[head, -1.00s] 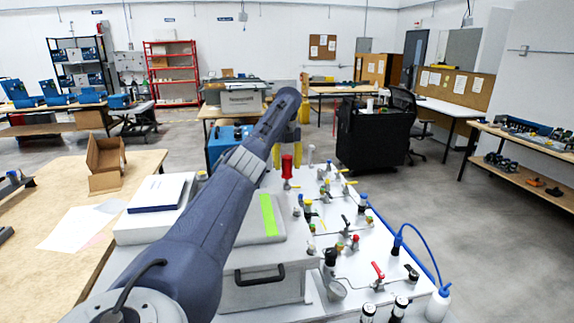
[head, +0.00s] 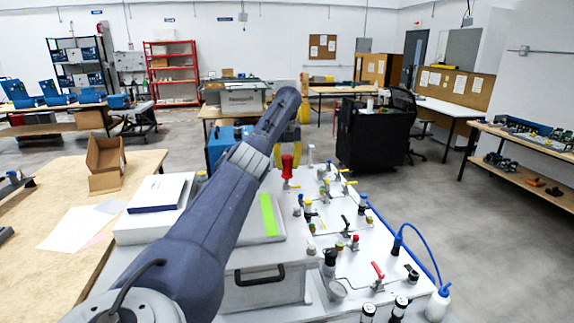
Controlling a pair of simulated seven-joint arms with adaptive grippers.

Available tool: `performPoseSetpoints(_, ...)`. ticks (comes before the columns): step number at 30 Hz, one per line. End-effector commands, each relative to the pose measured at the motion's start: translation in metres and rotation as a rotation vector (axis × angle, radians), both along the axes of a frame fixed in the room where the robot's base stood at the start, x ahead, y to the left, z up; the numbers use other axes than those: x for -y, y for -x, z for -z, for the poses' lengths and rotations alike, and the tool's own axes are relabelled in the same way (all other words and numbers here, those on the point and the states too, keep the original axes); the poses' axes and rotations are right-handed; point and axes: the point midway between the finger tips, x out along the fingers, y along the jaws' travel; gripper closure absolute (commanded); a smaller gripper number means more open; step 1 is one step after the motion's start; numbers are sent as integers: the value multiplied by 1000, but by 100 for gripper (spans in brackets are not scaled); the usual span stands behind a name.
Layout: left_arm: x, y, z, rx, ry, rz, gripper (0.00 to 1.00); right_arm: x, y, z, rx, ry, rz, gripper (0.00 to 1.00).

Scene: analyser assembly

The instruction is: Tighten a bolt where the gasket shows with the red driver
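My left arm reaches in from the lower left toward the far end of the white panel (head: 325,235). My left gripper (head: 290,140) is mostly hidden behind the arm's end; only yellow parts show, so I cannot tell whether it holds anything. A red-handled item (head: 287,166), possibly the red driver, stands upright just below the gripper, at the panel's far left. Whether they touch is unclear. The panel carries several small valves and fittings with coloured caps. Bolts and a gasket are too small to make out. My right gripper is not in view.
A grey case (head: 262,290) with a black handle and a green strip (head: 268,214) on top stands left of the panel. A white bottle (head: 437,305) with a blue tube stands at the right front. An open cardboard box (head: 105,165) sits on the left table.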

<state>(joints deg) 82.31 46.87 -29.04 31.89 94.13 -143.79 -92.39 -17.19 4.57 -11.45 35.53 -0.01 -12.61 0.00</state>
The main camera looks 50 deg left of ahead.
Motion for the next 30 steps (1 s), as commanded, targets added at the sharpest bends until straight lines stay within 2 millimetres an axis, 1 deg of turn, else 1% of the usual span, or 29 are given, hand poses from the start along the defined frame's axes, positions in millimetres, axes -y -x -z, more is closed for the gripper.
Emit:
performPoseSetpoints(1,0,0,0,0,0,0,79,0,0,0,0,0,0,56)
performPoseSetpoints(6,0,0,0,0,0,0,99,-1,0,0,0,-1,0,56)
performPoseSetpoints(7,0,0,0,0,0,0,100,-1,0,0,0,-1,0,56)
performPoseSetpoints(17,0,0,-2,0,0,0,100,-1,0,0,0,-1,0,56)
performPoseSetpoints(30,1,-1,-21,4,0,1,100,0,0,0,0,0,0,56)
